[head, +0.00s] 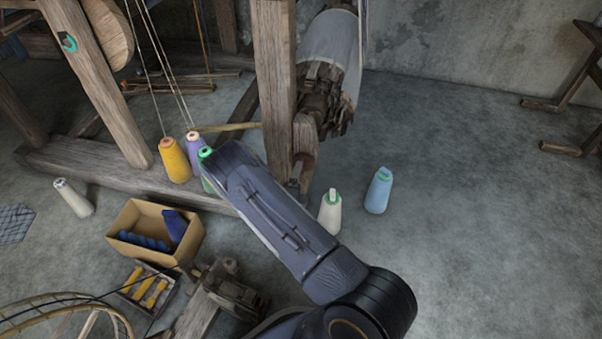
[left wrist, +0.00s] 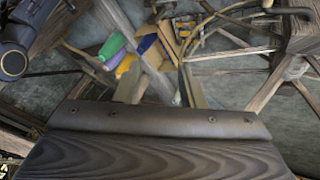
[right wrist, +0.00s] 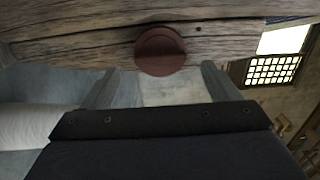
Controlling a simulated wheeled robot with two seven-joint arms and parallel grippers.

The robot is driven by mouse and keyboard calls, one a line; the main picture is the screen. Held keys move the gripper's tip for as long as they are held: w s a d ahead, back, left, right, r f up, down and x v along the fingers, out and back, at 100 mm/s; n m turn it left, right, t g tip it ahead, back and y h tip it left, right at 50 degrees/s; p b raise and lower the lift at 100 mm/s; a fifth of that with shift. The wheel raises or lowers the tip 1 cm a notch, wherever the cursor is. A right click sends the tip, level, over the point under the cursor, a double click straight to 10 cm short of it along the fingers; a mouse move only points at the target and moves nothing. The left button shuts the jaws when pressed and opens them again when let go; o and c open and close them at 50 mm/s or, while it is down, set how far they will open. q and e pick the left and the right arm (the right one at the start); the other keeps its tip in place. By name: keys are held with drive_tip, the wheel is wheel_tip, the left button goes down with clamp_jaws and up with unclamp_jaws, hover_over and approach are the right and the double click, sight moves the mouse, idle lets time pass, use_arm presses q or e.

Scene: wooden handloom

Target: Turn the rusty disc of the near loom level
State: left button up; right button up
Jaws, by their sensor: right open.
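The rusty disc (right wrist: 160,52) is round and red-brown, set on a weathered wooden beam (right wrist: 70,47) in the right wrist view. A faint darker line crosses its face; its exact tilt is hard to tell. My right gripper (right wrist: 160,84) is open. Its fingers stand apart on either side below the disc, in front of it, with nothing seen between them. In the head view my right arm reaches in across the loom's foot and hides much there; a reddish edge shows by the loom's post (head: 274,80). My left gripper (left wrist: 163,90) is open and empty.
A cardboard box (head: 125,243) holds blue spools. A wooden tray with yellow spools lies before it.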

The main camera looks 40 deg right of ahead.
drive_tip(key=shift+b+x, duration=0.55)
drive_tip(key=shift+x, duration=1.65)
drive_tip(key=c, duration=0.9)
